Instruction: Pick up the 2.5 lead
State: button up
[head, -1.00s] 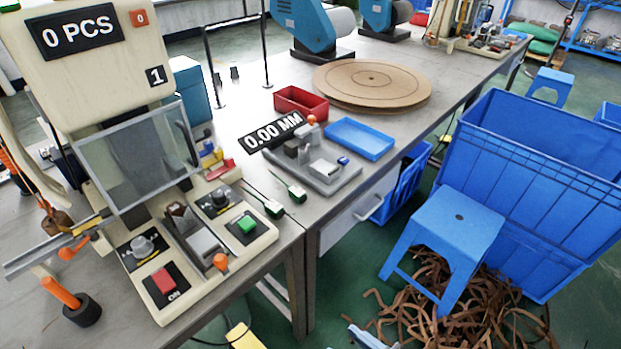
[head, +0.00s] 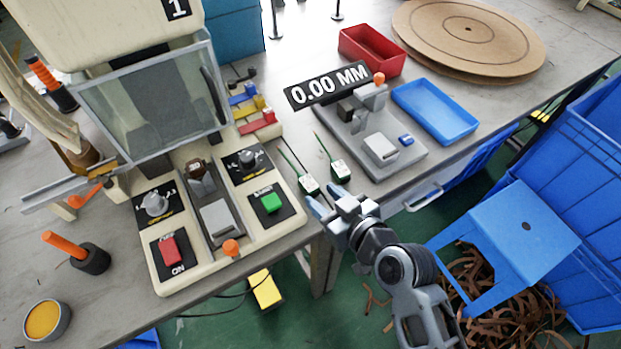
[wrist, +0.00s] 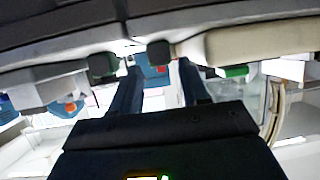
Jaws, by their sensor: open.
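Two thin green leads with white and green end blocks lie side by side at the bench's front edge. In the head view, the left lead's block (head: 309,184) is beside the machine base, and the right lead's block (head: 340,171) is nearer the gauge. I cannot read which is the 2.5 lead. My gripper (head: 333,203) is open and empty, just in front of and below the two blocks, apart from them as far as I can tell. In the wrist view, the two dark fingers of my gripper (wrist: 157,77) stand apart; the leads cannot be made out surely there.
The press machine (head: 225,215) with a red and a green button stands to the left. A grey gauge (head: 405,160) reading 0.00 MM, a blue tray (head: 435,112) and a red bin (head: 371,52) are behind. A blue stool (head: 515,235) stands right of my arm.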

aim_at(315, 190)
jog(key=p+x, duration=0.1)
jog(key=x, duration=0.4)
jog(key=shift+r, duration=0.15)
jog(key=c, duration=0.7)
jog(key=shift+r, duration=0.1)
jog(key=shift+c, duration=0.2)
